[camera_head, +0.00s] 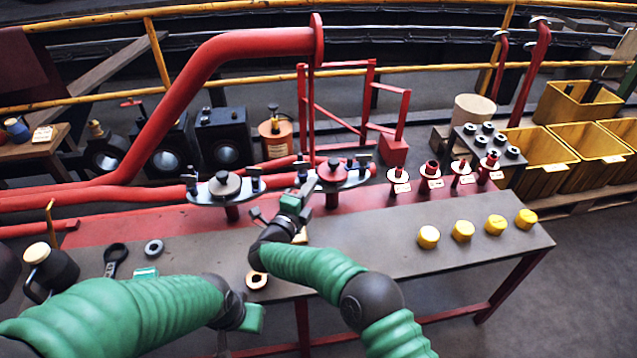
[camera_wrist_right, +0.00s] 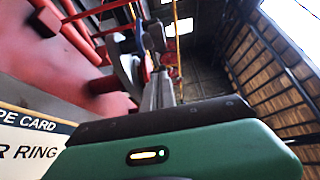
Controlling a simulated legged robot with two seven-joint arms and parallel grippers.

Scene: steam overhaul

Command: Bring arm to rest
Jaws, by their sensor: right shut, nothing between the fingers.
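My right arm, in green sleeves, reaches up over the workbench (camera_head: 400,250) from the bottom right in the head view. Its gripper (camera_head: 305,186) is beside the red flanged fitting (camera_head: 333,175) on the red rear strip of the bench. The gripper is shut and empty; its grey fingers (camera_wrist_right: 158,88) show in the right wrist view. Whether they touch the fitting I cannot tell. My left arm comes in from the left, low over the front of the bench. Its green gripper body (camera_head: 253,318) shows at the bottom, but its finger opening is not clear.
Several yellow caps (camera_head: 463,231) and red fittings (camera_head: 430,174) stand on the right of the bench. A second flanged fitting (camera_head: 224,187) stands left of my right gripper. A copper-coloured ring (camera_head: 257,281) lies between my arms. A printed card (camera_wrist_right: 30,146) shows in the wrist view.

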